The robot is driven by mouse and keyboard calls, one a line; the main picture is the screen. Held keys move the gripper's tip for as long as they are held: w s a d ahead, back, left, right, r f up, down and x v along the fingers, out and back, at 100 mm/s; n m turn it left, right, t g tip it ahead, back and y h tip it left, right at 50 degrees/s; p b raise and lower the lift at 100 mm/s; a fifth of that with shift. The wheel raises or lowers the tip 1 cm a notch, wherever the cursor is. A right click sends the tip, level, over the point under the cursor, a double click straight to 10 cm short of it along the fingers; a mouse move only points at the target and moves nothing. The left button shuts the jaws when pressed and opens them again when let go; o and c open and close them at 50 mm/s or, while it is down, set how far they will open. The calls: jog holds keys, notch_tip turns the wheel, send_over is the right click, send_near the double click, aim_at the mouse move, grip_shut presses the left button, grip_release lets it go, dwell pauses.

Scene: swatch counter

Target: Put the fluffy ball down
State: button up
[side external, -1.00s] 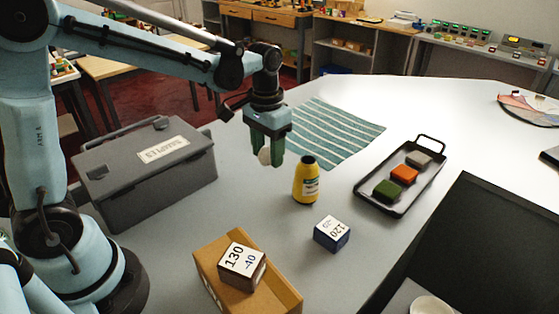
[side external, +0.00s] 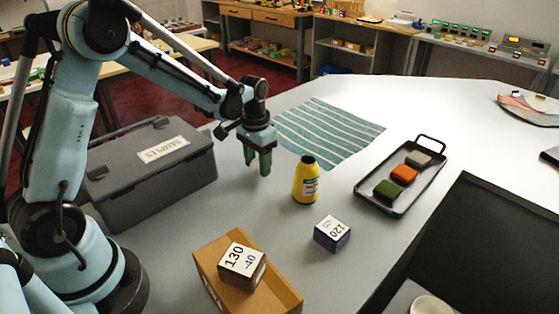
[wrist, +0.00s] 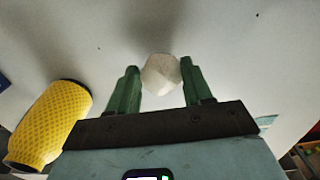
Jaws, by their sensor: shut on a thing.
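The fluffy ball (wrist: 161,74) is pale and off-white. In the wrist view it sits between the two green fingertips of my gripper (wrist: 160,82), which is shut on it. In the side view my gripper (side external: 258,166) points down over the grey counter, between the grey case and the yellow bottle. The fingers largely hide the ball there. The fingertips look low, close to the counter, but I cannot tell whether the ball touches it.
A yellow bottle (side external: 306,181) stands just right of my gripper. The grey case (side external: 148,180) is at left, the striped cloth (side external: 330,133) behind. A black tray (side external: 372,202) of coloured blocks, a blue cube (side external: 331,233) and a cardboard box (side external: 281,298) also stand on the counter.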

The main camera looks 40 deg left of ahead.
aim_at(257, 160)
jog(key=shift+f, duration=0.1)
jog(key=o, duration=1)
notch_tip(257, 160, up, 12)
jog(key=shift+s+d+r+t, duration=0.15)
jog(key=shift+s+d+t, duration=1)
jog(key=shift+s, duration=1.05)
jog(key=shift+s+d+r+t, duration=0.15)
jog(key=shift+s+d+t, duration=1)
jog(key=shift+s, duration=1)
jog(key=shift+s+d+r+t, duration=0.15)
jog(key=shift+s+d+t, duration=1)
jog(key=shift+s, duration=1.05)
jog(key=shift+a, duration=0.2)
